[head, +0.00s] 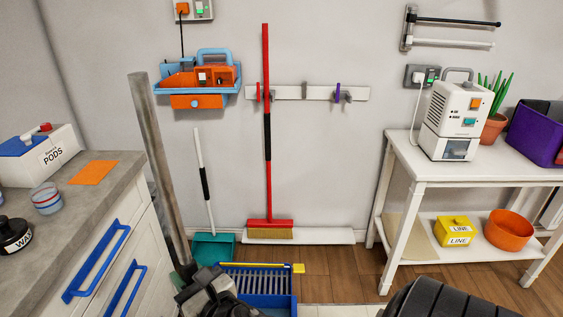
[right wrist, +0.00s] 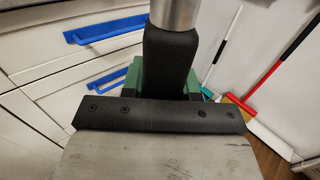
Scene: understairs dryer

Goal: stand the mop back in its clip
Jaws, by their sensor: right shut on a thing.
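The mop (head: 158,160) shows as a long grey metal pole, tilted with its top to the left, in the left part of the head view. My right gripper (head: 187,274) is shut on its black grip (right wrist: 168,60), low beside the cabinet; the green jaws show in the right wrist view. The mop's head is not visible. The white clip rail (head: 285,93) is on the back wall, right of the mop and apart from it. It has a red clip, a grey middle one and a purple one at right. My left gripper is out of view.
A red broom (head: 267,190) stands upright at the rail's left end. A white-handled dustpan (head: 215,247) and a blue bucket (head: 281,285) with a yellow bar are on the floor. The counter (head: 125,165) is at left. A white table (head: 400,165) stands at right.

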